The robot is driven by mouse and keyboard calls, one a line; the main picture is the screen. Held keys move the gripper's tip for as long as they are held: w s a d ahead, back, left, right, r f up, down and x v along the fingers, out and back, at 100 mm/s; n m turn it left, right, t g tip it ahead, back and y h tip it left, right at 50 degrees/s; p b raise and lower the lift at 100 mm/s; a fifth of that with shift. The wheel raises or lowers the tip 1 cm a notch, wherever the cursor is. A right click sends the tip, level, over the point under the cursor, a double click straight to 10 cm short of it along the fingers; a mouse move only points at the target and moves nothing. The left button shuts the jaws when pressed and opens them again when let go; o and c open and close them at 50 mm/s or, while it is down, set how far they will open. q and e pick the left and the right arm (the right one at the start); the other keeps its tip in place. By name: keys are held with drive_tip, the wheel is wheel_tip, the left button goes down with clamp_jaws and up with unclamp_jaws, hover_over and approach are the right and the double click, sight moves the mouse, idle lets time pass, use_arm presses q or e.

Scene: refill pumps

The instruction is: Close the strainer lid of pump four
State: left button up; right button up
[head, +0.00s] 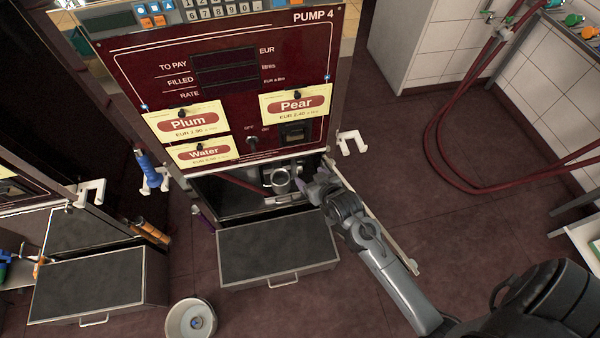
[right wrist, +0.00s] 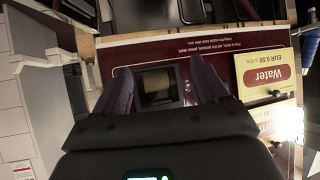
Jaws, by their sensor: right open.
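Pump four (head: 225,100) stands upright in the head view, with its dark red front facing me. Below that front an open, dark bay holds a round metal strainer part (head: 280,178) with a ring-like rim; its lid is too small to tell apart, so I cannot tell how far it is open. My right gripper (head: 312,186) is just right of the metal part, at the bay's right side. In the right wrist view its two purple fingers (right wrist: 164,82) are spread with nothing gripped; the pump's small dark slot window shows between them. My left gripper is not in view.
A pale-edged panel (head: 404,256) juts out at the bay's right side, partly behind my right arm. A dark-topped drawer (head: 275,250) sticks out below the bay. A white bucket (head: 178,325) stands in front. Red hoses (head: 435,150) hang at right above clear floor.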

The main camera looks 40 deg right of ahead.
drive_tip(key=w+d+f+m+t+h+b, duration=0.1)
drive_tip(key=w+d+f+b, duration=0.15)
drive_tip(key=f+b, duration=0.4)
drive_tip(key=w+d+f+m+t+h+b, duration=0.1)
drive_tip(key=w+d+f+t+b, duration=0.1)
drive_tip(key=w+f+b, duration=0.45)
drive_tip(key=m+t+h+b, duration=0.2)
drive_tip(key=m+h+b, duration=0.15)
drive_tip(key=b, duration=0.95)
approach(301, 165)
wheel_tip(301, 165, up, 2)
drive_tip(key=shift+n, duration=0.25)
drive_tip(key=b+x, duration=0.1)
drive_tip(key=x, duration=0.2)
drive_tip(key=b+x, duration=0.1)
drive_tip(key=x, duration=0.1)
drive_tip(key=b+x, duration=0.2)
drive_tip(key=x, duration=0.1)
drive_tip(key=shift+w+d+r, duration=0.2)
drive_tip(key=shift+w+r, duration=0.05)
drive_tip(key=shift+r, duration=0.05)
drive_tip(key=shift+b+x, duration=0.35)
drive_tip(key=shift+x, duration=0.45)
drive_tip(key=shift+r, duration=0.2)
drive_tip(key=shift+c, duration=0.5)
drive_tip(key=shift+c, duration=1.1)
clamp_jaws()
